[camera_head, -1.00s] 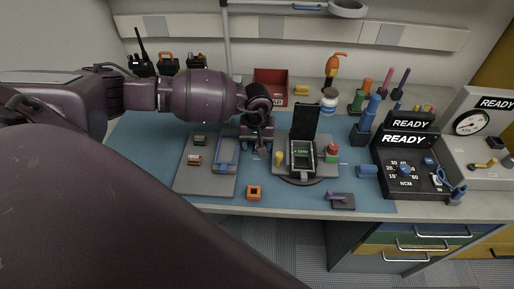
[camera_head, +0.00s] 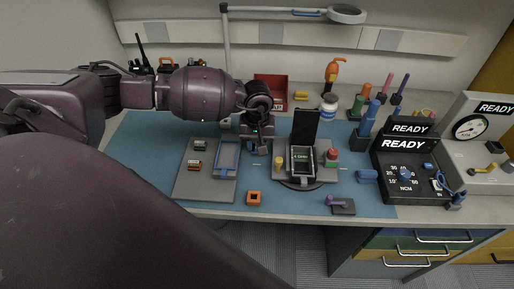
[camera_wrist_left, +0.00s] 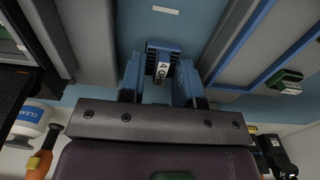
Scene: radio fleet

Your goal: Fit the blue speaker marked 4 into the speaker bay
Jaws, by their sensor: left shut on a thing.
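My left gripper (camera_head: 258,149) is over the blue mat, between the grey tray and the radio. In the left wrist view the gripper (camera_wrist_left: 160,88) is shut on the blue speaker (camera_wrist_left: 160,48), whose white label reads 4 and OHM. The speaker is too small to make out in the head view. I cannot clearly make out the speaker bay. My right gripper is not in view.
The grey tray (camera_head: 186,189) holds a blue frame (camera_head: 227,159) and small green and red parts. An orange square part (camera_head: 254,198) and a purple-handled block (camera_head: 342,204) lie in front. A black tester (camera_head: 405,173) stands right. The mat's front left is clear.

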